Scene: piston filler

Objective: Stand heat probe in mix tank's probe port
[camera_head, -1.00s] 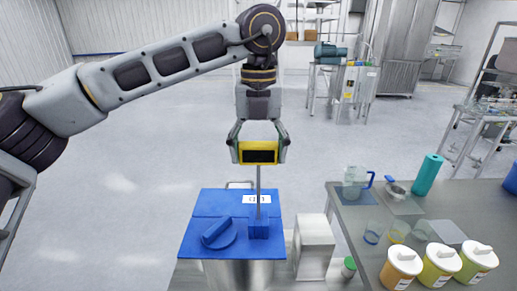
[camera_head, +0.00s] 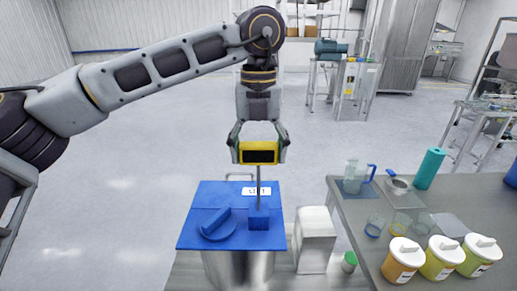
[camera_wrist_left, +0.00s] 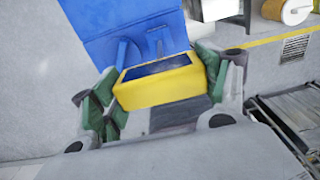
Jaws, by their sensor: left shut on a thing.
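The heat probe has a yellow head with a dark screen (camera_head: 259,152) and a thin metal rod pointing down. My left gripper (camera_head: 258,147) is shut on the yellow head, which also shows between the fingers in the left wrist view (camera_wrist_left: 160,85). The rod hangs roughly upright. The mix tank (camera_head: 238,268) is a steel vessel under a blue lid (camera_head: 200,239). The probe port (camera_head: 259,220) is a blue block on the lid, directly below the probe. The rod's lower end meets the block's top in the head view; I cannot tell whether it is inside. My right gripper is out of view.
A raised blue handle (camera_head: 217,224) lies on the lid left of the port. A white box (camera_head: 315,240) stands right of the tank. The grey table (camera_head: 350,222) at right holds a jug (camera_head: 357,175), cups, several lidded tubs (camera_head: 403,261) and a teal roll (camera_head: 428,168).

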